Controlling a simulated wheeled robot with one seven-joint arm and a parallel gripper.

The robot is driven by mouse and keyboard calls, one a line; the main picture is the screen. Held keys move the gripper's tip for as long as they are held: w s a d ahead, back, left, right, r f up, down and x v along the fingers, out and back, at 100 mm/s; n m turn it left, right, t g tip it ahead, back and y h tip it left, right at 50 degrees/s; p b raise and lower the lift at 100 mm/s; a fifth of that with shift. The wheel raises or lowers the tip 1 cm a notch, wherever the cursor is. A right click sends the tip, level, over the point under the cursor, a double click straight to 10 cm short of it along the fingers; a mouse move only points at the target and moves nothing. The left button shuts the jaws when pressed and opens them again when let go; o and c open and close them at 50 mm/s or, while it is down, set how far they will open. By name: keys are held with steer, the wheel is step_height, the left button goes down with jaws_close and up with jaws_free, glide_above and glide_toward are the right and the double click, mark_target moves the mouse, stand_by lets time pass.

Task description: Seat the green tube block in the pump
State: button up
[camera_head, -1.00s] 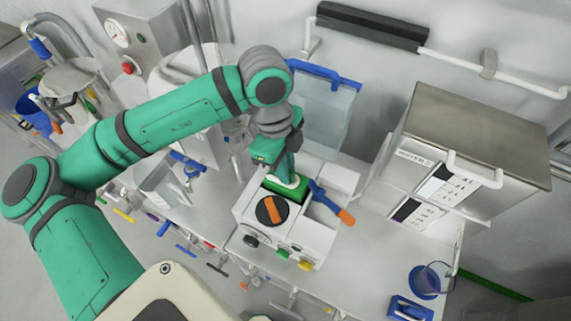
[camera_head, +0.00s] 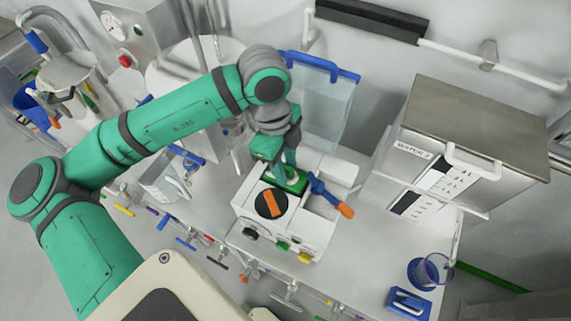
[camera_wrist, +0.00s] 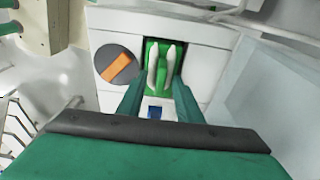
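The green tube block (camera_head: 285,180) sits at the top of the white pump (camera_head: 312,232), beside its black dial with an orange bar (camera_head: 271,204). The block also shows in the wrist view (camera_wrist: 165,86), in a slot-like recess of the white pump, right of the dial. My gripper (camera_head: 289,168) is right over the block and points down at it.
A blue lever with an orange end (camera_head: 332,197) stands close to the block's right. A clear container with a blue handle (camera_head: 325,105) is behind the pump. A steel-topped instrument (camera_head: 475,130) stands to the right. The white bench between pump and blue stand (camera_head: 410,305) is clear.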

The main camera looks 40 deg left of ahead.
steer(key=shift+r, duration=0.1)
step_height(320, 180, up, 10)
steer(key=a, duration=0.1)
steer(key=shift+s+a+r, duration=0.2)
steer(key=shift+a+r, duration=0.05)
stand_by(0.7)
